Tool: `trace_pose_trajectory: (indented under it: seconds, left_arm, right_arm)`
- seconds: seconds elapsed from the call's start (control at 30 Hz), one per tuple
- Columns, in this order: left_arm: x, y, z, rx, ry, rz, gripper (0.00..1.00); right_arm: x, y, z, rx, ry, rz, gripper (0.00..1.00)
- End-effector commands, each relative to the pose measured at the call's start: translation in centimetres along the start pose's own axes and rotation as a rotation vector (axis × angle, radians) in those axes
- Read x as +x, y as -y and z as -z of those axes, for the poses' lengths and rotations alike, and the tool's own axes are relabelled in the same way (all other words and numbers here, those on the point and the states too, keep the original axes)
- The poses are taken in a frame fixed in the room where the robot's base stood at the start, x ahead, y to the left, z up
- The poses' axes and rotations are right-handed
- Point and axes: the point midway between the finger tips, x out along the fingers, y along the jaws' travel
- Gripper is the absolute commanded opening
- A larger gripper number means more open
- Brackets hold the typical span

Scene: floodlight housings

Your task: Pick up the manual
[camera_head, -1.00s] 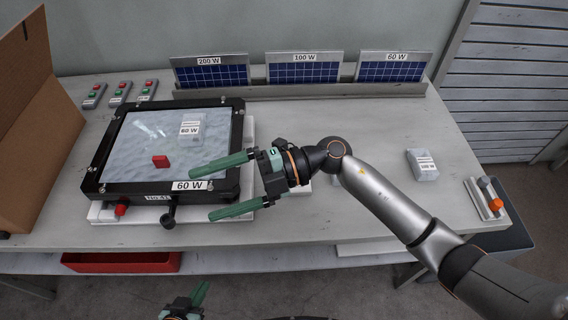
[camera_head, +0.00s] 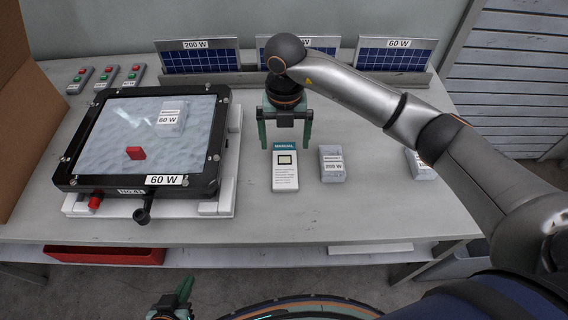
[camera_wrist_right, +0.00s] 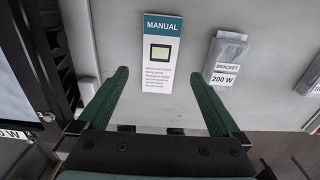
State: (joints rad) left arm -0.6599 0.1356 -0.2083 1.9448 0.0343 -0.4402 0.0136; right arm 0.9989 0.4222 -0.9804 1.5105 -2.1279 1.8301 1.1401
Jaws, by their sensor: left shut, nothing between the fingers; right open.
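The manual (camera_head: 285,172) is a small white booklet with a teal "MANUAL" header and a dark-framed picture. It lies on the table right of the floodlight housing, and it also shows in the right wrist view (camera_wrist_right: 160,70) beyond the fingertips. My right gripper (camera_head: 285,146) is open, its two green fingers pointing down just behind and above the manual. In the right wrist view its fingers (camera_wrist_right: 158,75) spread to either side of the manual's near end, with nothing held. My left gripper (camera_head: 186,290) is low at the bottom edge, shut and empty, only partly in view.
The floodlight housing (camera_head: 214,150) labelled 60 W stands on a white base to the left. A 200 W bracket pack (camera_head: 332,164) lies close right of the manual; another pack (camera_head: 418,165) is partly behind my arm. Solar panels (camera_head: 196,57) line the back. A red bin (camera_head: 105,255) sits below.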

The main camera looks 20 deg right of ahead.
Motion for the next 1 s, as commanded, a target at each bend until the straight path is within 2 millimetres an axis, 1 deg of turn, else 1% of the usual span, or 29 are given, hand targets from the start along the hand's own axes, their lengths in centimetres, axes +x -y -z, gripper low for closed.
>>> trace_pose_trajectory:
  seconds: [0.03, 0.1, 0.27, 0.5, 0.6, 0.87, 0.9, 1.0]
  left_arm:
    - [0.0, 0.0, 0.0, 0.0, -0.001, 0.0, 0.0]
    - [0.0, 0.0, 0.0, 0.0, -0.001, 0.0, 0.0]
    - [0.0, 0.0, 0.1, 0.0, -0.002, 0.001, 0.0]
    - [-0.1, 0.1, 0.2, 0.0, -0.007, 0.002, 0.0]
    - [-0.1, 0.1, 0.2, 0.0, -0.007, 0.003, 0.0]
    - [-0.1, 0.1, 0.0, 0.0, -0.002, 0.003, 0.0]
    - [-0.1, 0.1, 0.0, 0.0, -0.001, 0.004, 0.0]
    - [-0.2, 0.1, -0.2, -0.001, 0.003, 0.003, 0.0]
  right_arm:
    - [0.9, 0.0, 0.1, 0.0, -0.002, 0.0, 1.0]
    - [1.6, -0.1, 0.1, -0.001, -0.002, -0.001, 1.0]
    - [2.7, -0.1, 0.1, -0.002, -0.001, -0.001, 1.0]
    - [6.2, 0.0, 0.4, -0.002, -0.003, -0.002, 1.0]
    - [7.1, -0.1, 0.4, -0.002, -0.002, -0.003, 1.0]
    - [7.4, -0.1, 0.4, -0.003, 0.0, -0.003, 1.0]
    - [7.4, -0.1, 0.4, -0.003, 0.0, -0.003, 0.98]
    - [7.4, -0.1, 0.3, -0.003, 0.0, -0.003, 0.86]
